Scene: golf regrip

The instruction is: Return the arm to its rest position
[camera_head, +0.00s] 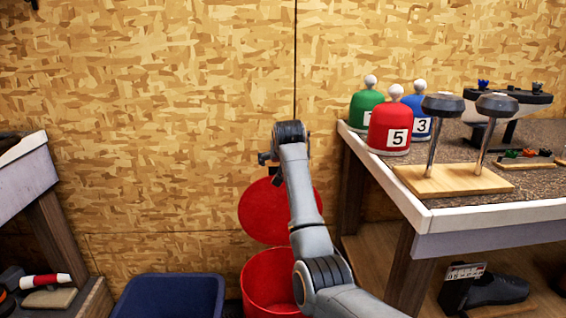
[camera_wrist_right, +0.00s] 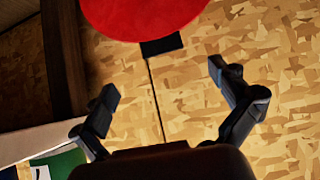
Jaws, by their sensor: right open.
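My right arm (camera_head: 310,230) reaches up from the bottom edge in the head view, in front of the red bin. Its gripper (camera_head: 266,158) is raised near the wall, just above the round red lid, and its fingers are small there. In the right wrist view the two fingers (camera_wrist_right: 162,80) are spread wide with nothing between them. A red round shape (camera_wrist_right: 140,14) shows beyond them at the top edge. My left gripper is not in view.
The red bin (camera_head: 262,280) has its lid (camera_head: 257,212) raised; the arm partly hides both. A blue bin (camera_head: 170,297) stands to the left. The right table (camera_head: 480,216) holds numbered club covers (camera_head: 390,128) and a wooden stand with two clubs (camera_head: 453,180). Another table (camera_head: 25,180) is at left.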

